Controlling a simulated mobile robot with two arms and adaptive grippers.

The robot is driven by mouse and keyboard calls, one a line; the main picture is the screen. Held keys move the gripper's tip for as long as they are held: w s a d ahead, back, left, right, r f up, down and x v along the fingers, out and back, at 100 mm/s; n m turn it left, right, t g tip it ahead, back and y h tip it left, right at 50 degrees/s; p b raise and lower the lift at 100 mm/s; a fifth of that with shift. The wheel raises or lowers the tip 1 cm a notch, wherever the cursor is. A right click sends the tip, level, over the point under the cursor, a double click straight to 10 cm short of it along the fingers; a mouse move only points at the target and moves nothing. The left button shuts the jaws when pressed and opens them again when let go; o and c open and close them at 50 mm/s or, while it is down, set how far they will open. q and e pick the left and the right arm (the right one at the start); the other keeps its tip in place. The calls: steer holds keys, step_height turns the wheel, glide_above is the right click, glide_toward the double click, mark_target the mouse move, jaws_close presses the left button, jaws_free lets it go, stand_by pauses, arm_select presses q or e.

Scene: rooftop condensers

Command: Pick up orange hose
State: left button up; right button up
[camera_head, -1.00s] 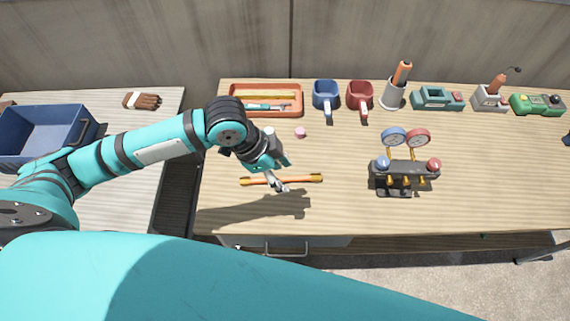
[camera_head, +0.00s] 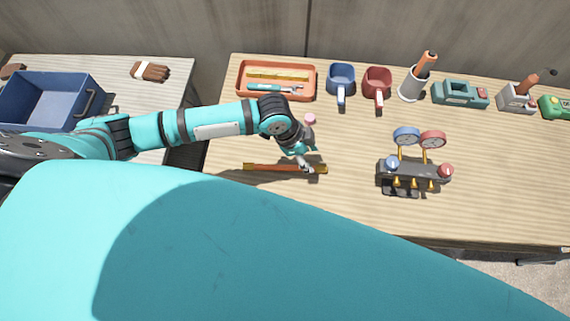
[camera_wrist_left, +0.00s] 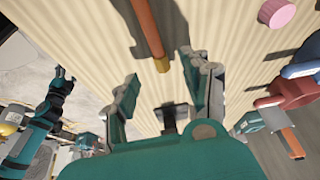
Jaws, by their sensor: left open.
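The orange hose (camera_head: 272,168) lies flat on the wooden workbench, running left to right, with yellowish ends. My left gripper (camera_head: 307,167) is over its right part, fingers pointing down; they hide a bit of the hose. In the left wrist view the hose (camera_wrist_left: 148,30) runs from the top edge and its end lies ahead of the gap between the spread fingers of the left gripper (camera_wrist_left: 165,90). It is not gripped. A teal and black arm, apparently my right one, shows at the left of the wrist view; its jaws are too small to read.
A pink cap (camera_head: 309,118) sits just behind the left gripper. A gauge manifold (camera_head: 414,172) stands to the right. An orange tray (camera_head: 306,92), blue mug (camera_head: 340,75) and red mug (camera_head: 377,78) line the back. Bench between hose and manifold is clear.

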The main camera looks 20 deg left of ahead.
mark_target(316, 167)
arm_select(q)
steer(key=shift+d+f, duration=0.25)
steer(key=shift+f, duration=0.25)
steer(key=shift+d+f, duration=0.1)
steer(key=shift+f, duration=0.2)
steer(key=p+x, duration=0.1)
steer(key=x, duration=0.2)
steer(key=shift+w+d+f, duration=0.1)
steer(key=shift+d+f, duration=0.05)
steer(key=shift+f, duration=0.05)
steer(key=shift+d+f, duration=0.15)
steer(key=shift+f, duration=0.3)
steer(key=shift+w, duration=0.1)
jaws_close()
arm_select(e)
steer(key=shift+w+a+r, duration=0.25)
steer(key=shift+w+r, duration=0.45)
steer(key=shift+r, duration=0.1)
